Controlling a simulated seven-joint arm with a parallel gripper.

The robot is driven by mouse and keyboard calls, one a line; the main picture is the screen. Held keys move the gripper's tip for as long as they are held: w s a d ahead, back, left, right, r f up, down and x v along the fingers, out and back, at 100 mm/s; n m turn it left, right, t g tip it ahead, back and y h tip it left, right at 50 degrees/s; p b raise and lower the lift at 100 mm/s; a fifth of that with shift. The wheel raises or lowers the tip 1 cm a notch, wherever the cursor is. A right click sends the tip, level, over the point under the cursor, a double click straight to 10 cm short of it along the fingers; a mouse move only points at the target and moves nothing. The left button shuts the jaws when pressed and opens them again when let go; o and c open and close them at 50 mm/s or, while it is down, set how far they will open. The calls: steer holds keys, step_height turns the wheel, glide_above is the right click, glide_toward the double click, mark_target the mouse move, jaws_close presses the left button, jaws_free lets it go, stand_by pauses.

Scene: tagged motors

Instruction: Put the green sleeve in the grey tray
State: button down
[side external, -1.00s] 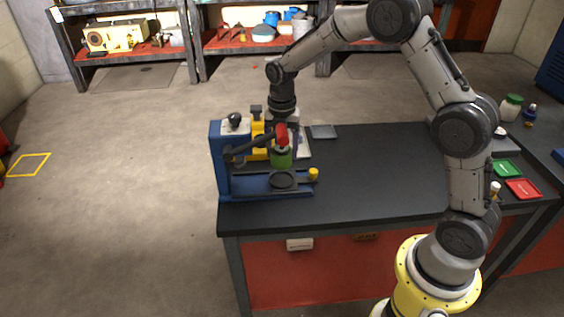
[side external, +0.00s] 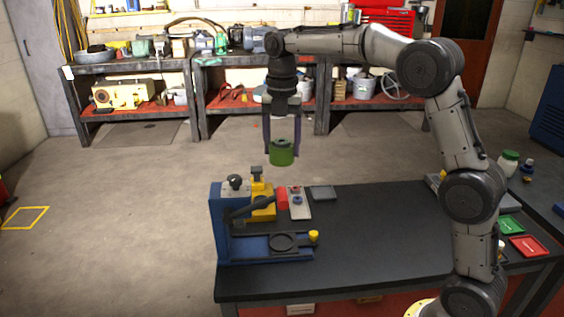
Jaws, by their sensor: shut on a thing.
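The green sleeve (side external: 281,153) is a short green cylinder held upright in the air. My gripper (side external: 282,150) has its two dark fingers on either side of it, shut on it, above the far part of the dark bench and the blue fixture (side external: 222,235). A grey tray (side external: 509,201) lies at the right of the bench behind a green tray (side external: 511,225) and a red tray (side external: 529,246); my arm covers part of its left side. The sleeve is far to the left of that tray and higher.
The fixture carries a yellow block (side external: 262,202), a red-ended dark lever (side external: 282,199) and a yellow knob (side external: 314,237). A flat grey piece (side external: 322,193) lies at the bench's back edge. A white jar (side external: 508,162) stands at right. The bench middle is clear.

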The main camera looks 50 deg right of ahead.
steer(key=shift+r, duration=2.35)
